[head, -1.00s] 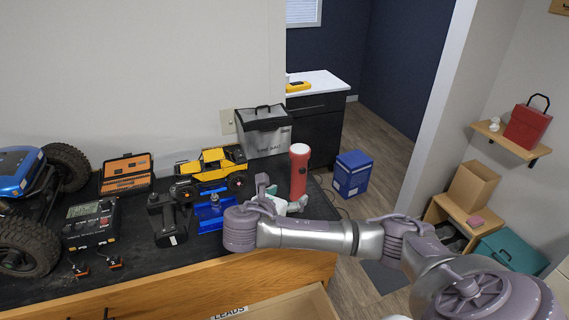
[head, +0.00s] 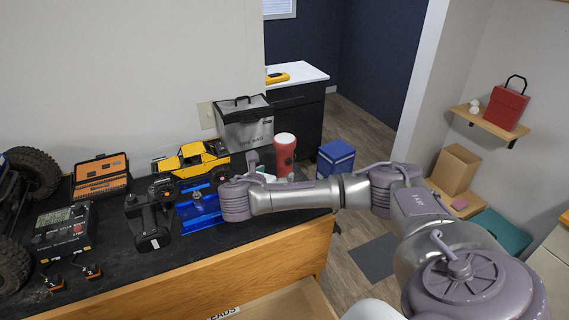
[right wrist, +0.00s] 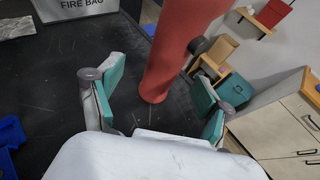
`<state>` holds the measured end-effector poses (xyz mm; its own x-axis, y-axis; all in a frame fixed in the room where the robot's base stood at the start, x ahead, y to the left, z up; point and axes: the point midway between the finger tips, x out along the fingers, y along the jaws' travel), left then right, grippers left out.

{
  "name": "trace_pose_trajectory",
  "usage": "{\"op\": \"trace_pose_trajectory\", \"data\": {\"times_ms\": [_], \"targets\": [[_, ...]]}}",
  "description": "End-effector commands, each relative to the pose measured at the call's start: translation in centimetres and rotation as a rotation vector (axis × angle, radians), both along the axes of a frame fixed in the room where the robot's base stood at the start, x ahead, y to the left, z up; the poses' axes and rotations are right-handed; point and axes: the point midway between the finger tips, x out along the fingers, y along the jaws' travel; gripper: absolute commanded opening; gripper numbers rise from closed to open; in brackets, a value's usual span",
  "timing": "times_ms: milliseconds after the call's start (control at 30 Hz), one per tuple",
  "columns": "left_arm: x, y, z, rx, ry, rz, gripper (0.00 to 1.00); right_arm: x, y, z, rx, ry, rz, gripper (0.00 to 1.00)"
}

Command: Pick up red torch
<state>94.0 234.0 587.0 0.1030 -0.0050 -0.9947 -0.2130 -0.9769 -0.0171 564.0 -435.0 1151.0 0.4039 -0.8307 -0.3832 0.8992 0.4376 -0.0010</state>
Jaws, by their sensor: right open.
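The red torch (head: 285,150) stands upright near the right end of the black worktop, with a pale top; my right arm hides its lower part in the head view. My right gripper (head: 270,173) is low beside the torch and mostly hidden behind my wrist. In the right wrist view my right gripper (right wrist: 157,82) is open, its teal pads spread. The torch (right wrist: 172,60) rises from the worktop between and just beyond the fingertips, nearer the right finger. It is not gripped. My left gripper is not in view.
A grey fire bag (head: 243,125) stands behind the torch. A yellow toy truck (head: 190,162), a blue stand (head: 199,208) and a black device (head: 148,224) are to the left. The worktop (head: 185,250) ends just right of the torch; a blue box (head: 335,161) lies beyond.

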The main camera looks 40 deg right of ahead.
Motion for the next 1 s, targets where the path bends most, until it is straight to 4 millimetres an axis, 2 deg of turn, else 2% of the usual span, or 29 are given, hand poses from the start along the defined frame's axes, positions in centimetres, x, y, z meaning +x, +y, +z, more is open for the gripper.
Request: {"op": "trace_pose_trajectory", "data": {"times_ms": [133, 367, 500, 767, 833, 1000], "targets": [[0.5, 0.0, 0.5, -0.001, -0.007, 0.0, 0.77, 0.3, -0.8, -0.2, 0.0, 0.0, -0.001, 0.79], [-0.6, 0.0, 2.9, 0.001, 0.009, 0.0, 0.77, 0.9, -3.9, -0.4, -0.002, 0.003, -0.003, 0.79], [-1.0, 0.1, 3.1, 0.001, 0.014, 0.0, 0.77, 1.6, -5.1, -1.5, -0.001, 0.001, -0.001, 0.79], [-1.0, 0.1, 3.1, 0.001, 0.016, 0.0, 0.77, 1.8, -5.5, -1.9, 0.001, 0.0, 0.002, 0.79], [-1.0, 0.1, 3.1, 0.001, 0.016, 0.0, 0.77, 1.8, -5.5, -1.9, 0.001, 0.0, 0.002, 0.72], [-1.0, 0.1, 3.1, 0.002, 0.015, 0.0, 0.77, 1.8, -5.5, -1.9, 0.0, 0.0, 0.001, 0.44]]}}
